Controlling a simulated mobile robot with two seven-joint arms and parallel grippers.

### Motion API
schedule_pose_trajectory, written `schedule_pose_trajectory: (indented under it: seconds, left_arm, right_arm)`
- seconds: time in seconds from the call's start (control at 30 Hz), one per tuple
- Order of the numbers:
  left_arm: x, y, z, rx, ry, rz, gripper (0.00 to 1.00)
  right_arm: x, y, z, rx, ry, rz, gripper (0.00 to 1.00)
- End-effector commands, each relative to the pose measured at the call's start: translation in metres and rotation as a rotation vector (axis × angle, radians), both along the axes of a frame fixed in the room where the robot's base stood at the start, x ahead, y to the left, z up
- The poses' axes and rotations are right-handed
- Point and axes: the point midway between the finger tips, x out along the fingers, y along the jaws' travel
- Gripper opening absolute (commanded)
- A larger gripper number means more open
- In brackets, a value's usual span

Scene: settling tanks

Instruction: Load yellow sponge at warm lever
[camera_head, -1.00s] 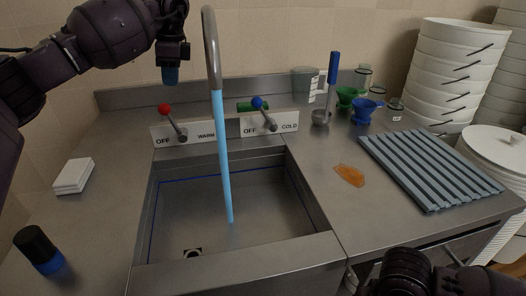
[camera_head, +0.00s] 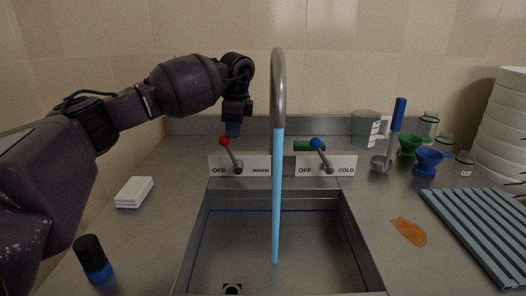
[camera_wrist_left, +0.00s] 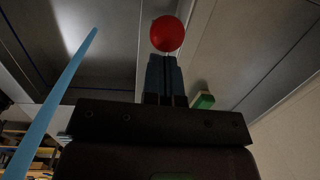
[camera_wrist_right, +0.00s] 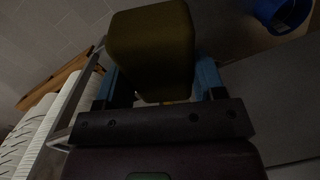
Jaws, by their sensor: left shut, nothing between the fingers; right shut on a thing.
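The warm lever (camera_head: 232,155) has a red ball knob and stands at the plate marked OFF and WARM, left of the tap. My left gripper (camera_head: 232,130) is shut and empty, with its blue fingers pointing down just above the red knob. In the left wrist view the red knob (camera_wrist_left: 167,34) shows just beyond the shut fingertips (camera_wrist_left: 165,75); I cannot tell if they touch. The yellow sponge (camera_wrist_right: 150,45), dark olive in the shade, is in the right wrist view between the blue fingers of my right gripper (camera_wrist_right: 160,82), which is shut on it. My right gripper is outside the head view.
Blue water (camera_head: 276,200) runs from the tap (camera_head: 279,85) into the sink (camera_head: 213,250). An orange spill (camera_head: 408,232) and a ribbed rack (camera_head: 480,235) are at the right.

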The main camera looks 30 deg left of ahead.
Motion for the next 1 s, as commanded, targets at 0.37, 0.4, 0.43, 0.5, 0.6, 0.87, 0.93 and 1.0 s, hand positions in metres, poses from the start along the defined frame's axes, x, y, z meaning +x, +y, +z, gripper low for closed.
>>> schedule_pose_trajectory:
  seconds: [0.37, 0.4, 0.43, 0.5, 0.6, 0.87, 0.93, 1.0]
  left_arm:
    - [-0.012, 0.018, 0.005, -0.147, -0.100, 0.004, 0.00]
    - [-0.013, 0.019, 0.004, -0.147, -0.098, 0.003, 0.00]
    - [-0.013, 0.020, 0.003, -0.147, -0.097, 0.003, 0.00]
    - [-0.014, 0.022, 0.000, -0.146, -0.094, 0.004, 0.00]
    - [-0.014, 0.022, -0.003, -0.145, -0.091, 0.003, 0.00]
    - [-0.013, 0.022, -0.004, -0.145, -0.090, 0.003, 0.00]
    - [-0.014, 0.022, -0.003, -0.145, -0.090, 0.003, 0.00]
    - [-0.015, 0.024, 0.000, -0.145, -0.091, 0.003, 0.00]
  right_arm:
    - [0.009, 0.000, 0.055, 0.000, -0.076, 0.000, 0.44]
    - [0.009, 0.000, 0.057, 0.000, -0.079, 0.000, 0.44]
    - [0.010, 0.000, 0.059, 0.001, -0.081, 0.000, 0.44]
    - [0.010, 0.000, 0.060, 0.000, -0.083, 0.000, 0.44]
    - [0.009, 0.000, 0.059, 0.001, -0.081, 0.000, 0.44]
    - [0.009, 0.000, 0.058, 0.000, -0.080, 0.000, 0.44]
    - [0.009, 0.000, 0.059, 0.001, -0.081, 0.000, 0.44]
    - [0.010, 0.000, 0.062, 0.001, -0.085, 0.000, 0.44]
